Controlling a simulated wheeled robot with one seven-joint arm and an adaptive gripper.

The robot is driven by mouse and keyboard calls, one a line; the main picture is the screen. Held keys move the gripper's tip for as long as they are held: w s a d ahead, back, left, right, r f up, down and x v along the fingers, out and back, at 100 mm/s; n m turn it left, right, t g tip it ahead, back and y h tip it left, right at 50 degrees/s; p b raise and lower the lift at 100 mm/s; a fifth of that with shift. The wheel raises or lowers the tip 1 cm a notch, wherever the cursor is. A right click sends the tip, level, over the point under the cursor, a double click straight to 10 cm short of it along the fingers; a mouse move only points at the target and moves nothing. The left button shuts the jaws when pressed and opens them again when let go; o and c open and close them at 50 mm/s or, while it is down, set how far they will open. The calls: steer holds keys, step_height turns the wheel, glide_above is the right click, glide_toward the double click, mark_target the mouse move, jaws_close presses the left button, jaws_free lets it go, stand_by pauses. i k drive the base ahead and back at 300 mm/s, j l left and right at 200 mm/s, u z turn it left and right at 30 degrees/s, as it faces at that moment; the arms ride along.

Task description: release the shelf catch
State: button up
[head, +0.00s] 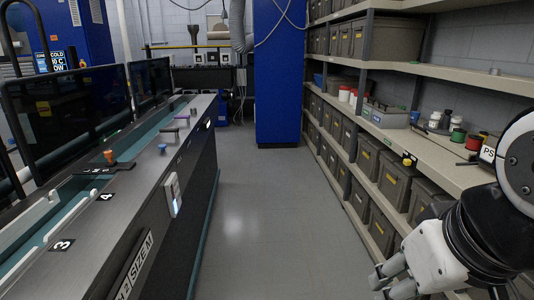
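The shelving (445,165) runs along the right side, with pale boards and dark uprights. A small yellow knob (407,160) with a dark base sits at the front edge of the middle board; I cannot tell whether it is the shelf catch. No other part is clearly recognisable as a catch. My gripper (384,283) is at the lower right, low and in front of the shelving, apart from the yellow knob. Its light grey fingers point left. I see nothing held, but the gap between the fingertips is unclear. My arm hides part of the right end of the shelving.
Grey bins (398,182) with yellow labels fill the lower shelves. Spools (458,135) and small containers stand on the middle board. A long machine bench (150,165) with knobs lines the left. A blue column (280,75) stands at the back. The grey floor between is clear.

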mark_target(407, 162)
steer(key=i+z, duration=0.35)
steer(key=i+j+z, duration=0.1)
steer(key=i+z, duration=0.25)
steer(key=i+j+z, duration=0.15)
steer(key=z, duration=0.15)
steer(key=i+j, duration=0.15)
steer(key=i, duration=0.2)
steer(key=i+j+z, duration=0.15)
steer(key=i, duration=0.25)
steer(key=i+j, duration=0.25)
steer(key=i+l+z, duration=0.05)
steer(key=i, duration=0.05)
